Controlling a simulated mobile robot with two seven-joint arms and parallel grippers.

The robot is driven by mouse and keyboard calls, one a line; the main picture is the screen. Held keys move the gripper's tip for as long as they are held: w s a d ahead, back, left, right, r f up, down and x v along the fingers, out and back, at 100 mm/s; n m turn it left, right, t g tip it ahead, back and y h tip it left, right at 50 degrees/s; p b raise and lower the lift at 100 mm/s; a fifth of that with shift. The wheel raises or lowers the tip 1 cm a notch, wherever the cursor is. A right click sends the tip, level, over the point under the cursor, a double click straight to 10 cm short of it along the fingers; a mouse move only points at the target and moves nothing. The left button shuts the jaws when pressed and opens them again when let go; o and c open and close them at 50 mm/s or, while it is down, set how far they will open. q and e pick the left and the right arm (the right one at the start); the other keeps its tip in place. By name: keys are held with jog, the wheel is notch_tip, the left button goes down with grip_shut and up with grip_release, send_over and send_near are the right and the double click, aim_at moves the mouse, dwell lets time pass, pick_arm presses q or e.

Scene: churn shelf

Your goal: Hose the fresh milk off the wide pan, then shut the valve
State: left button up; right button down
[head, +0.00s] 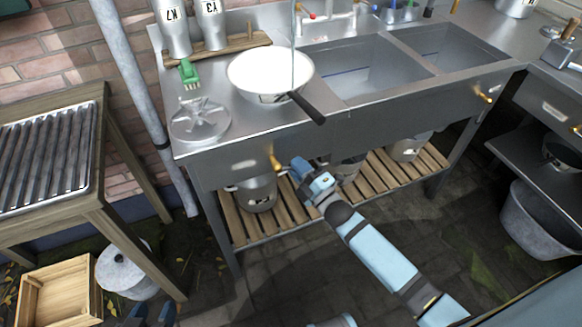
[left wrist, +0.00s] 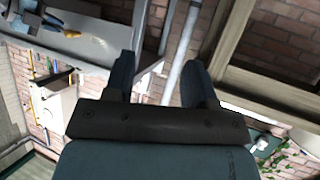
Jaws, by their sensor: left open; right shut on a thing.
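The wide pan (head: 262,72) sits on the steel counter at the left of the sinks, its inside white and its black handle (head: 308,108) pointing to the front right. I cannot tell milk from the white pan. A clear vertical stream (head: 294,40) comes down over the pan's right side. My right gripper (head: 283,170) is shut at a brass valve handle (head: 274,158) on the counter's front, which it partly hides. My left gripper (head: 151,314) is open and empty, low at the bottom left; its spread fingers also show in the left wrist view (left wrist: 160,85).
Milk cans (head: 212,28) stand behind on a wooden board. Two sink basins (head: 365,75) are at the right. A slatted table (head: 45,150) and wooden crate (head: 58,292) stand left.

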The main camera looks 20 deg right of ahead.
jog(key=shift+a+f+m+t+h, duration=0.15)
jog(key=shift+f+m+t+h, duration=0.25)
jog(key=shift+m, duration=0.7)
jog(key=c, duration=1.2)
grip_release()
jog(key=shift+s, duration=0.1)
jog(key=p+v, duration=0.1)
jog(key=v, duration=1.2)
jog(key=shift+s, duration=0.35)
